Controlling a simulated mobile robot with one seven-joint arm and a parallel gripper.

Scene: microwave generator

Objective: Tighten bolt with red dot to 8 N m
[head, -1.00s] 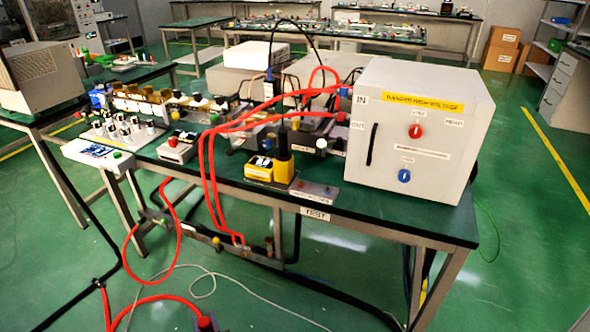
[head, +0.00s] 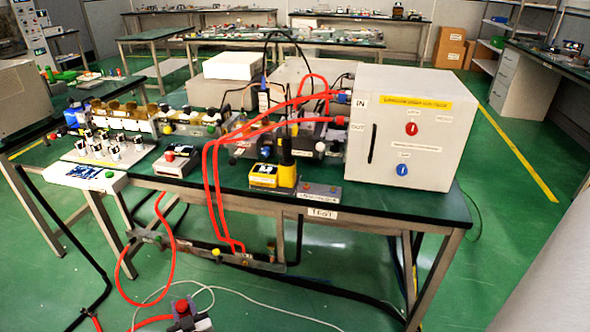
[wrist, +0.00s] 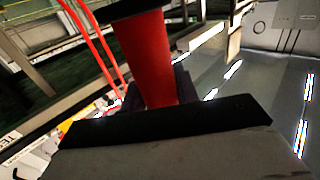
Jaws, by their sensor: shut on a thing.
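In the wrist view my gripper (wrist: 150,62) is shut on a red bar-like thing (wrist: 147,75), with one dark finger pad above it and one below. The lower finger hides part of the red thing, and I cannot tell what tool it is. My gripper is not visible in the head view. I cannot make out a bolt with a red dot in either view.
The green-topped test table (head: 250,200) carries a large white cabinet (head: 412,128) and a grey box with a red button (head: 176,162). Red hoses (head: 209,190) loop off the front edge. A red-capped fitting (head: 182,309) sits on the floor.

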